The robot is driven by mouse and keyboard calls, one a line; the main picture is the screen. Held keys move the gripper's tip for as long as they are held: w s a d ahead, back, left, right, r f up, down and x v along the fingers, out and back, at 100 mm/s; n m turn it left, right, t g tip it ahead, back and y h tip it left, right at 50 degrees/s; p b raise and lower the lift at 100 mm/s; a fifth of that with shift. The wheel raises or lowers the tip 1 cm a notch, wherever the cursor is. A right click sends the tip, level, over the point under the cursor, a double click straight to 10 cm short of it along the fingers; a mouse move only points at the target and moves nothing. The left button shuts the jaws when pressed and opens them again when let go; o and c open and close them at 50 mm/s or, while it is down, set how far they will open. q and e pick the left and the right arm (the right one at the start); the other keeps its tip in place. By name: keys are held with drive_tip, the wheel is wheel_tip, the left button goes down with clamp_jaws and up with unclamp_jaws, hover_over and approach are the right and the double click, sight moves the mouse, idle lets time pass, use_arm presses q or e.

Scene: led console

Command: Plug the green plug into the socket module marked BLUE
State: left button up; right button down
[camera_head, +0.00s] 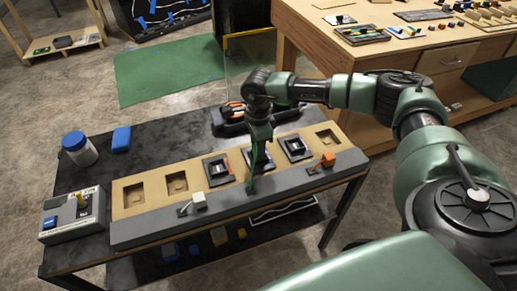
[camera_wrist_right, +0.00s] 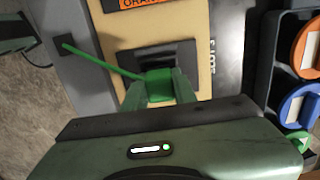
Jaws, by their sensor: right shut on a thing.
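My right gripper (camera_head: 256,143) points down over the middle of the console and is shut on the green plug (camera_wrist_right: 158,88). The plug's green cable (camera_wrist_right: 98,61) runs left in the wrist view to a dark hole in the grey front strip. The plug is over or against a dark socket module (camera_wrist_right: 181,53) in the place lettered SLOT 3; I cannot tell whether it is seated. In the head view this module (camera_head: 265,156) shows some blue, partly behind the gripper. The neighbouring module is marked ORANGE (camera_wrist_right: 147,3). My left gripper is not in view.
A white plug (camera_head: 199,200) and an orange plug (camera_head: 328,159) rest on the console's front strip. Other modules (camera_head: 217,168) (camera_head: 295,148) sit beside the gripper. Empty recesses (camera_head: 134,195) show at the left.

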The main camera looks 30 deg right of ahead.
drive_tip(key=shift+s+a+f, duration=0.2)
drive_tip(key=shift+s+f, duration=0.2)
drive_tip(key=shift+f, duration=0.3)
drive_tip(key=c, duration=1.1)
unclamp_jaws()
drive_tip(key=shift+o, duration=0.2)
drive_tip(key=shift+w+f, duration=0.1)
drive_tip(key=shift+f, duration=0.05)
drive_tip(key=shift+o, duration=0.3)
drive_tip(key=shift+a, duration=0.1)
drive_tip(key=shift+r, duration=0.2)
drive_tip(key=shift+w+r+p, duration=0.1)
drive_tip(key=shift+r+p, duration=0.25)
drive_tip(key=shift+p, duration=0.1)
drive_tip(key=shift+c, duration=0.4)
drive_tip(key=shift+o, duration=1.3)
drive_tip(key=shift+r+p, duration=0.3)
drive_tip(key=shift+r, duration=0.2)
drive_tip(key=shift+w+d+r+p, duration=0.2)
drive_tip(key=shift+r+p, duration=0.6)
drive_tip(key=shift+r, duration=0.55)
drive_tip(key=shift+w+d+r+p, duration=0.15)
drive_tip(key=shift+r+p, duration=0.6)
drive_tip(key=shift+r, duration=0.6)
drive_tip(key=shift+s, duration=0.1)
